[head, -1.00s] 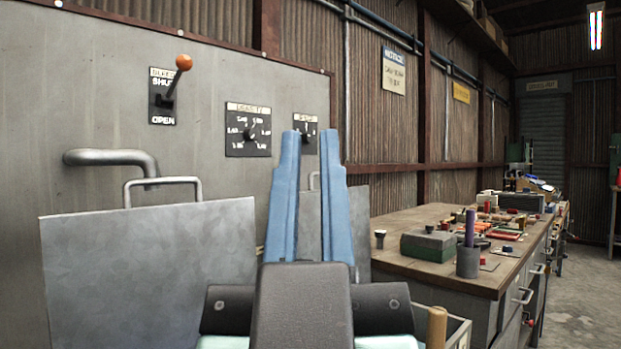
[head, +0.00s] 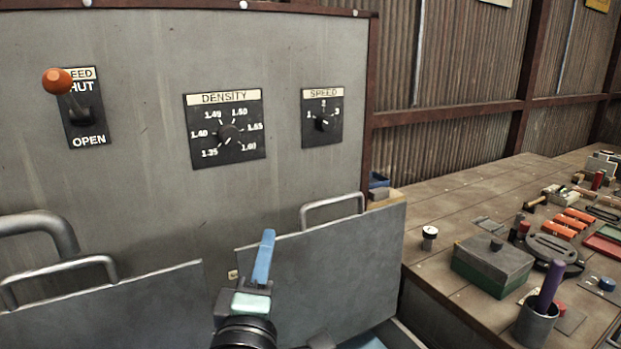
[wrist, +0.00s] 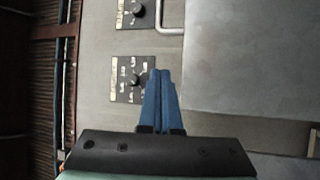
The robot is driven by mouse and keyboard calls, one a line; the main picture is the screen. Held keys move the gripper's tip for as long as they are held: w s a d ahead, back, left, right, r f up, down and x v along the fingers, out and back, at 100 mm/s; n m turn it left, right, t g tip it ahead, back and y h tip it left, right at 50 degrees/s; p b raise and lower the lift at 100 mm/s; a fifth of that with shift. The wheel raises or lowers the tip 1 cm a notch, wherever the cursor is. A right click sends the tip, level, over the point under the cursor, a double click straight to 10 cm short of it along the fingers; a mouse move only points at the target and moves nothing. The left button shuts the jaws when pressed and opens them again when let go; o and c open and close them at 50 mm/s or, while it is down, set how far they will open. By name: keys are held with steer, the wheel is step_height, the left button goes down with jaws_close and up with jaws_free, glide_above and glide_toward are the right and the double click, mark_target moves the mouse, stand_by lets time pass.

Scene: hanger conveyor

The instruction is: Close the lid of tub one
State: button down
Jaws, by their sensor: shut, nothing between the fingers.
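Two grey sheet lids with bar handles stand raised against a grey machine panel. The left lid (head: 110,310) is cut off by the head view's lower edge. The right lid (head: 345,265) has its handle (head: 332,208) at the top, and both also show in the wrist view, lid (wrist: 250,60) and handle (wrist: 170,22). I cannot tell which belongs to tub one; the tubs are hidden. My gripper (head: 268,234) is near the right lid's left edge, blue fingers pointing up. In the wrist view the fingers (wrist: 160,72) are together and empty. Contact with the lid cannot be told.
The panel carries an orange-knobbed feed lever (head: 57,82), a density dial (head: 228,133) and a speed dial (head: 324,123). A thick pipe handle (head: 45,230) juts out at left. A cluttered workbench (head: 440,225) with a green box (head: 492,265) stands at right.

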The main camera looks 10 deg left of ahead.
mark_target(292, 234)
steer(key=shift+w+d+r+p, duration=0.2)
steer(key=shift+w+d+p, duration=0.25)
steer(key=shift+w, duration=0.85)
steer(key=shift+w+d+r+p, duration=0.2)
steer(key=shift+w+p, duration=0.4)
steer(key=shift+w, duration=0.65)
steer(key=shift+w+d+r+p, duration=0.15)
steer(key=shift+w+d+p, duration=0.3)
steer(key=shift+w, duration=0.85)
steer(key=shift+f, duration=0.1)
